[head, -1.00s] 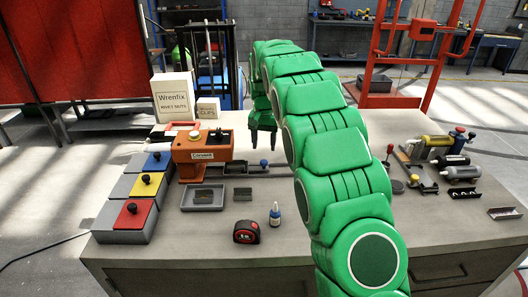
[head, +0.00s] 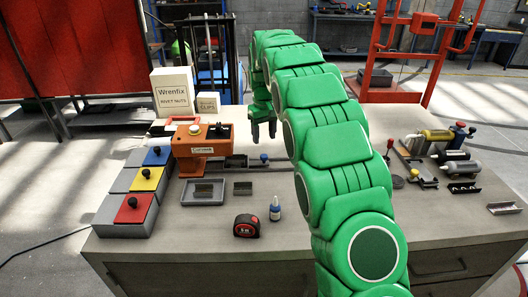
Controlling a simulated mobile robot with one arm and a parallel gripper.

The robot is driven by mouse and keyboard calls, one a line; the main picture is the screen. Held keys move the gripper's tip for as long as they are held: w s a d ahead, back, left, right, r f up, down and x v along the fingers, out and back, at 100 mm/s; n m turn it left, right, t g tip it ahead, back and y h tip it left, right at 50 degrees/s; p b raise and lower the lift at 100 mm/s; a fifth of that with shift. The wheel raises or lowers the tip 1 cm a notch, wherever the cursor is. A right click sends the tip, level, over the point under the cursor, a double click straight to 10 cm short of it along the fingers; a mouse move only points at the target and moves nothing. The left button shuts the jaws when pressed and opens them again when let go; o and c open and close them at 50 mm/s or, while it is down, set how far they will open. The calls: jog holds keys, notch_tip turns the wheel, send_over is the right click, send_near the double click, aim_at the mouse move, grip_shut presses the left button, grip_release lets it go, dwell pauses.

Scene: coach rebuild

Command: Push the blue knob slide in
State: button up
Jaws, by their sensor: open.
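A small blue ball knob (head: 264,158) stands upright on a slide at the right end of a low grey rail (head: 236,161), which runs right from the orange machine (head: 202,148) on the bench. My gripper (head: 264,136) hangs fingers down, open and empty, at the end of my green arm. In the head view its fingertips appear just above the blue knob, apart from it. The distance in depth between them is hard to tell. The joint between slide and rail is too small to make out.
Left are lidded boxes with black knobs: blue (head: 157,156), yellow (head: 147,179), red (head: 133,208). In front lie a grey tray (head: 204,201), a tape measure (head: 246,226) and a small bottle (head: 275,210). Boxes (head: 174,92) stand behind; tools (head: 459,167) lie right.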

aim_at(264, 155)
jog(key=n, duration=1.2)
jog(key=shift+n, duration=0.3)
jog(key=shift+f, duration=3.95)
grip_shut()
